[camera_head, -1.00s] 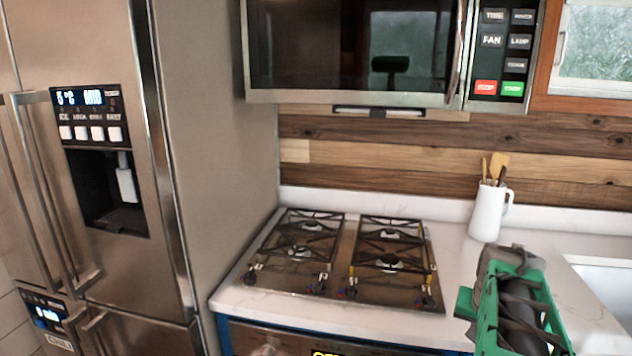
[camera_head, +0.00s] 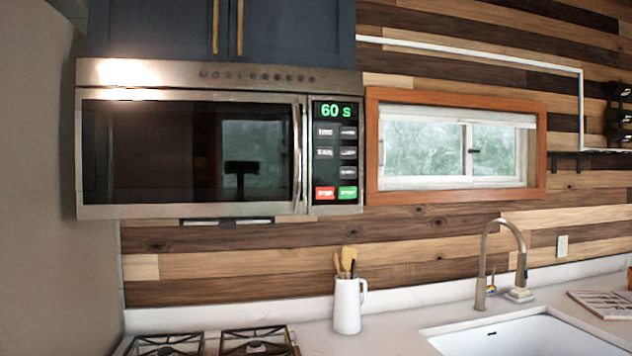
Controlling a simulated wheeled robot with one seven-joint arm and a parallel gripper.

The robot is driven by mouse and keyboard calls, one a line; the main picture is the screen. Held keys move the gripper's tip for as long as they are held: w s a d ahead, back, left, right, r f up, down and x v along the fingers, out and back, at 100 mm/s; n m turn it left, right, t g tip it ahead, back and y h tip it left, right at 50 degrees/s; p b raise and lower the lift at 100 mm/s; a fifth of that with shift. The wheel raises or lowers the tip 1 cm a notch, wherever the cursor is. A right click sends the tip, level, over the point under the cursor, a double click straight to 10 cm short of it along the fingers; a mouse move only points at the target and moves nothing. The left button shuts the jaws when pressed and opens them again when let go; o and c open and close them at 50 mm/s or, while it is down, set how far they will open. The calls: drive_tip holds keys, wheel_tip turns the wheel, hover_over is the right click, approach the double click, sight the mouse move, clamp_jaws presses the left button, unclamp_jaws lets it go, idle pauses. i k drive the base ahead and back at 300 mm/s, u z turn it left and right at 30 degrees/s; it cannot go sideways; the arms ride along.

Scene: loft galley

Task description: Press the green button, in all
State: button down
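The green button (camera_head: 347,193) is at the bottom right of the microwave's black control panel (camera_head: 337,114). A red button (camera_head: 325,193) sits beside it on the left, with several grey buttons above. The panel's display (camera_head: 336,111) reads "60 S" in green. The microwave (camera_head: 190,150) hangs below dark blue cabinets, and its door is shut. My gripper is not in view.
A gas stove (camera_head: 210,343) is below the microwave. A white jug with utensils (camera_head: 347,303) stands on the counter beside it. A sink (camera_head: 520,338) with a tall faucet (camera_head: 486,265) is at the right. The space before the panel looks clear.

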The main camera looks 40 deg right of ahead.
sight(344, 192)
drive_tip(key=z, duration=1.15)
